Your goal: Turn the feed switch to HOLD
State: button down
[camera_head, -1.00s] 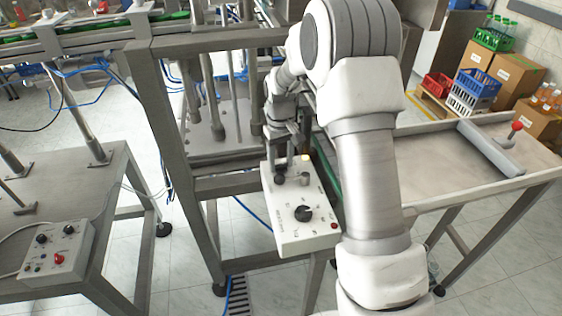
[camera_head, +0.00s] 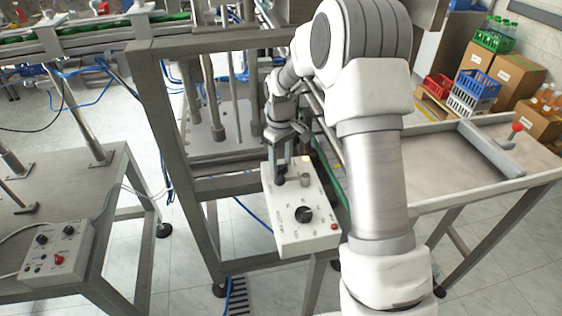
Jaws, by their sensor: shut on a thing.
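A pale control box (camera_head: 290,238) is mounted on the machine frame in the middle of the picture. On it are a black rotary knob (camera_head: 304,214), a small red button (camera_head: 334,226) and a short grey cylinder (camera_head: 305,181). A lit yellowish lamp (camera_head: 306,159) shows at its far end. My gripper (camera_head: 282,176) is down at the far left part of the box, shut on a dark switch knob there. The fingers mostly hide that knob, so its pointing direction cannot be seen. The lettering on the box is too small to read.
A second control box (camera_head: 55,250) with knobs and a red button is on the left table. Metal frame posts (camera_head: 170,160) stand close left of my arm. A steel table (camera_head: 440,175) with a red-knobbed lever (camera_head: 516,127) is at right. Crates and cartons stand behind it.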

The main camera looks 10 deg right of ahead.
aim_at(281, 165)
jog(key=shift+c, duration=1.4)
grip_release()
notch_tip(281, 165, up, 17)
jog(key=shift+r+p, duration=0.2)
jog(key=shift+p, duration=0.1)
